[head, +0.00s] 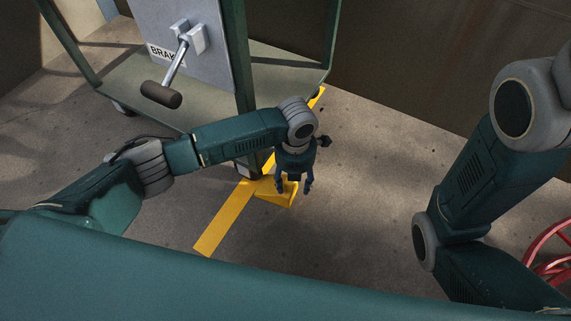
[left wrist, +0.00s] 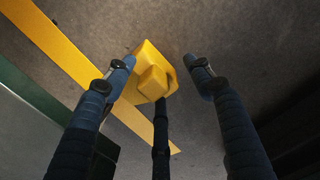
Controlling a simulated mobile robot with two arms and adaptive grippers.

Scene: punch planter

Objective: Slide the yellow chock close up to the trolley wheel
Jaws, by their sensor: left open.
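The yellow chock (head: 287,200) sits on the floor by the yellow floor stripe, close to the near corner of the trolley (head: 150,83). My left gripper (head: 293,189) is open and points down over it, partly covering it. In the left wrist view the chock (left wrist: 152,82), with a raised block on it, shows between the spread fingers of my left gripper (left wrist: 162,64). A third dark finger comes up from below, its tip by the chock's near side. I cannot tell if any finger touches it.
The yellow stripe (head: 222,224) runs diagonally along the floor past the trolley. A brake lever (head: 162,94) sticks out from the trolley's grey panel. A red spoked wheel (head: 552,252) stands at the right edge. The floor right of the chock is clear.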

